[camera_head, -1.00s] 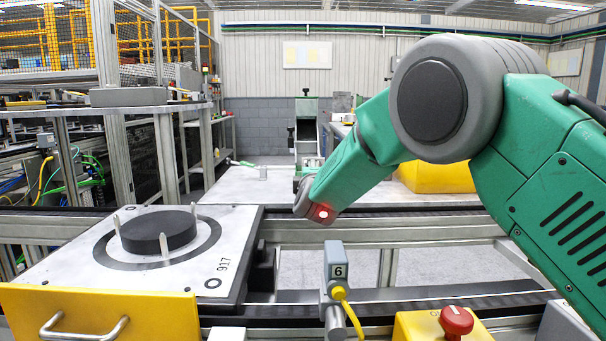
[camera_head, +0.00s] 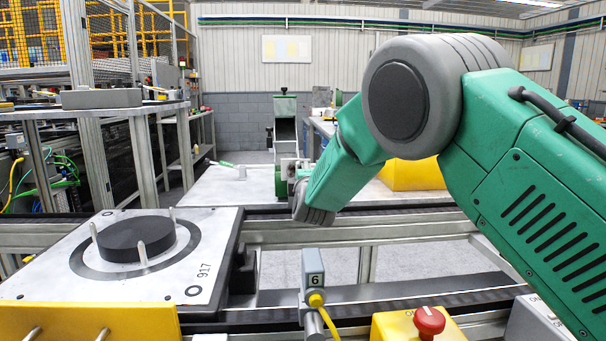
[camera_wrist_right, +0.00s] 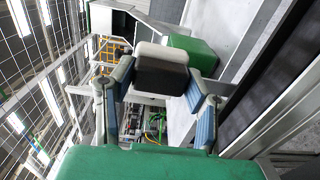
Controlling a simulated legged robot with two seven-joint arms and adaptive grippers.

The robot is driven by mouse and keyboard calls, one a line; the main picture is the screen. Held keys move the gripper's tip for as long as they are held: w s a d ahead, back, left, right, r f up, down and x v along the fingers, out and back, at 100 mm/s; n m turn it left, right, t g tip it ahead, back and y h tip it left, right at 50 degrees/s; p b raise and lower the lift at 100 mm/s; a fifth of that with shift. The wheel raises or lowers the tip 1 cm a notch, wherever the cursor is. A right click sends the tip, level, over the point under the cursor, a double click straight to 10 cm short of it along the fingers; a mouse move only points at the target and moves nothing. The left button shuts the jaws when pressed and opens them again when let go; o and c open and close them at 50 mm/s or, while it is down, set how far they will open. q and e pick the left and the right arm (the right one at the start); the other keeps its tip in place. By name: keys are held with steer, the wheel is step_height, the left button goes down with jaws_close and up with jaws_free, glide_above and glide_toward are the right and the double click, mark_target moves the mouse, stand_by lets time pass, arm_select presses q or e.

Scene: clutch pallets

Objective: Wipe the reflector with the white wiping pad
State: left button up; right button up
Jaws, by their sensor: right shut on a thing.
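My right gripper (camera_wrist_right: 162,92) is shut on the white wiping pad (camera_wrist_right: 158,55), a block with a white face and a dark grey face, with one finger on each side of it in the wrist view. In the head view my green right arm comes in from the right and its wrist hangs beyond the conveyor's near rail; the gripper and pad cannot be made out clearly there. I cannot pick out the reflector for sure. A grey sensor (camera_head: 313,267) marked 6, with a yellow cable, stands on a post in front of my wrist. My left gripper is not in view.
A red button (camera_head: 429,320) sits on a yellow box at the front. A yellow block (camera_head: 412,174) stands behind my arm. A green block (camera_wrist_right: 192,55) lies beyond the pad.

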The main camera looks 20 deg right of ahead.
steer(key=shift+w+a+r+p, duration=0.1)
steer(key=shift+w+a+p, duration=0.1)
steer(key=shift+a+p, duration=0.3)
steer(key=shift+w+a+r+p, duration=0.15)
steer(key=shift+a+p, duration=0.25)
steer(key=shift+a, duration=0.2)
steer(key=w+a+p, duration=0.1)
steer(key=a+p, duration=0.3)
steer(key=shift+s+d+f+p, duration=0.1)
steer(key=shift+s+d, duration=0.2)
steer(key=shift+d, duration=0.75)
steer(key=shift+s+d+p, duration=0.1)
steer(key=shift+s+d, duration=0.2)
steer(key=shift+d, duration=0.75)
steer(key=shift+s+d+f+p, duration=0.1)
steer(key=shift+s+d, duration=0.2)
steer(key=shift+d, duration=0.75)
steer(key=shift+w+r, duration=0.1)
steer(key=w+a, duration=0.1)
steer(key=a, duration=0.5)
steer(key=shift+w+a+p, duration=0.15)
steer(key=shift+w+p, duration=0.15)
steer(key=shift+w, duration=0.05)
